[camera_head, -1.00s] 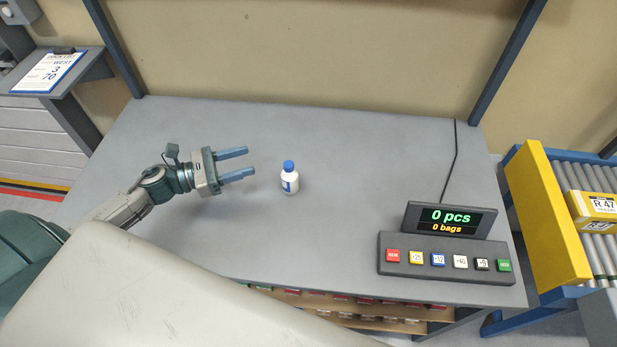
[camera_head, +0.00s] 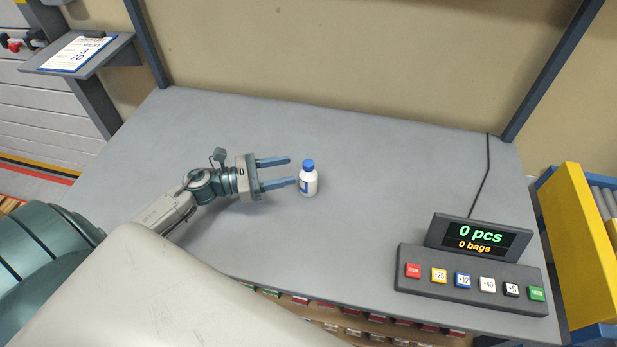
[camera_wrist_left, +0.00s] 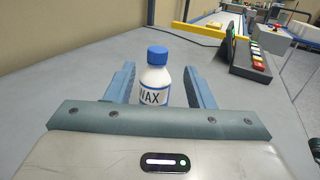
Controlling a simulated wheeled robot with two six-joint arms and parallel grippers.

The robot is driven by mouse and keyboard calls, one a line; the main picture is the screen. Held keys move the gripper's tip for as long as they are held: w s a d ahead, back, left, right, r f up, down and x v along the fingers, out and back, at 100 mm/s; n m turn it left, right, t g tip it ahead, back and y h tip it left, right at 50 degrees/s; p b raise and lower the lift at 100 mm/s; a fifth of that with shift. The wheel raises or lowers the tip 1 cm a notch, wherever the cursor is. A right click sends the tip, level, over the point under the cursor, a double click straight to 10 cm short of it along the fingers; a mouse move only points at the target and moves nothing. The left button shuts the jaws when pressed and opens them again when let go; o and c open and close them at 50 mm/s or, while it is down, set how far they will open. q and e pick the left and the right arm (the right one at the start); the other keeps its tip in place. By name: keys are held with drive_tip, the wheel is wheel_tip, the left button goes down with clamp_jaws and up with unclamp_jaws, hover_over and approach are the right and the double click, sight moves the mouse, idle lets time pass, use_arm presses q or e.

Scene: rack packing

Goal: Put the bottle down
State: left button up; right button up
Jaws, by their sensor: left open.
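A small white bottle (camera_head: 309,182) with a blue cap and a blue label stands upright on the grey table (camera_head: 330,230). My left gripper (camera_head: 283,173) is open and empty, low over the table just left of the bottle, its blue fingers pointing at it. In the left wrist view the bottle (camera_wrist_left: 155,82) stands ahead between the lines of the two fingers (camera_wrist_left: 158,80), and part of its label text shows. In the head view it stands just beyond the fingertips. My right gripper is not in view.
A counter display (camera_head: 478,237) reading 0 pcs and 0 bags stands behind a panel of coloured buttons (camera_head: 470,281) at the table's right. A cable runs behind it. A yellow-sided conveyor (camera_head: 590,255) is at the far right. The table's middle and back are clear.

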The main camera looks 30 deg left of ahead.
sight(308, 163)
use_arm(q)
drive_tip(key=p+x, duration=0.1)
drive_tip(key=x, duration=0.1)
drive_tip(key=p+x, duration=0.1)
drive_tip(key=x, duration=0.1)
drive_tip(key=p+x, duration=0.1)
drive_tip(key=x, duration=0.1)
drive_tip(key=shift+w+a+r+p, duration=0.1)
drive_tip(key=shift+w+r+p, duration=0.1)
drive_tip(key=shift+r+p, duration=0.15)
drive_tip(key=shift+w+d+f, duration=0.2)
drive_tip(key=shift+d, duration=0.1)
clamp_jaws()
